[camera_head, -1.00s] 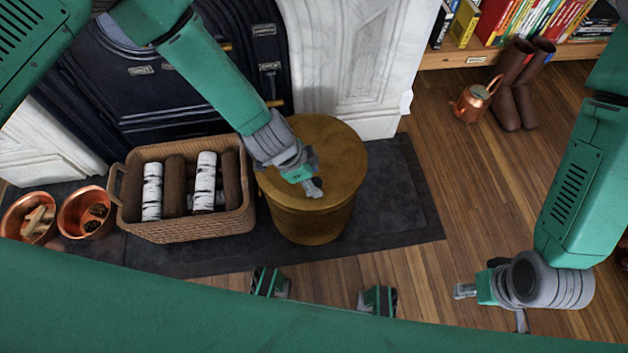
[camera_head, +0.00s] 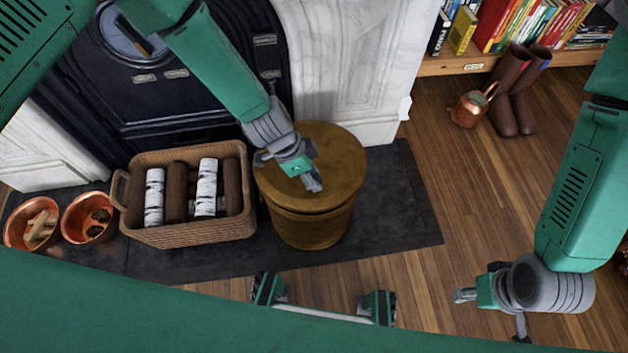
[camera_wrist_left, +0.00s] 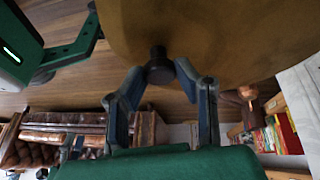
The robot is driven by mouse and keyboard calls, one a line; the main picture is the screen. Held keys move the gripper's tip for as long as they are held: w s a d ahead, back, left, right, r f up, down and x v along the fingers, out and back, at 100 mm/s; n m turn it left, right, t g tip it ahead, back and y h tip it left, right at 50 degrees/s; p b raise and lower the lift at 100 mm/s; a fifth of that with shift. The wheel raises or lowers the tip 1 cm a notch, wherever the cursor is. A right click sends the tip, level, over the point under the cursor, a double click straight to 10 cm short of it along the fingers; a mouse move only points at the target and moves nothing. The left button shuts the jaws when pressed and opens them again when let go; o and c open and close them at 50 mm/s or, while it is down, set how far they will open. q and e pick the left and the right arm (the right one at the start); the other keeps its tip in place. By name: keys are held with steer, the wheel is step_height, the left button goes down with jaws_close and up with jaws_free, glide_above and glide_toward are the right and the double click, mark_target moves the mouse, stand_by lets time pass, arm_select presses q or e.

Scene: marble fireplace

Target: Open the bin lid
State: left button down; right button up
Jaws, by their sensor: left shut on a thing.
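The bin (camera_head: 315,232) is a round, brass-coloured drum on the dark hearth. Its round lid (camera_head: 340,160) sits over it, with a dark seam below the rim. My left gripper (camera_head: 314,184) is over the front part of the lid. In the left wrist view my left gripper (camera_wrist_left: 160,80) has its fingers on either side of a dark knob (camera_wrist_left: 158,66) at the edge of the lid (camera_wrist_left: 215,35) and is shut on it. My right gripper (camera_head: 464,294) hangs above the wooden floor at the right, away from the bin; its finger opening cannot be made out.
A wicker basket of logs (camera_head: 190,236) stands close left of the bin, with copper bowls (camera_head: 90,217) beyond it. The marble fireplace (camera_head: 340,60) is behind. A copper watering can (camera_head: 468,110) and brown boots (camera_head: 515,95) stand back right. The floor right of the hearth is clear.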

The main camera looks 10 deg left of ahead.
arm_select(q)
steer(key=shift+g, duration=0.6)
steer(key=w+r, duration=0.1)
steer(key=r+p, duration=0.1)
steer(key=r, duration=0.1)
steer(key=w+a+r+p, duration=0.1)
steer(key=r, duration=0.1)
steer(key=shift+w, duration=0.35)
steer(key=w+a+r+p, duration=0.1)
steer(key=w+r, duration=0.4)
steer(key=shift+a+r+h, duration=0.25)
steer(key=shift+a+h, duration=0.05)
steer(key=shift+a, duration=0.1)
steer(key=shift+w, duration=0.1)
steer(key=c, duration=1.2)
jaws_free()
steer(key=shift+f, duration=0.1)
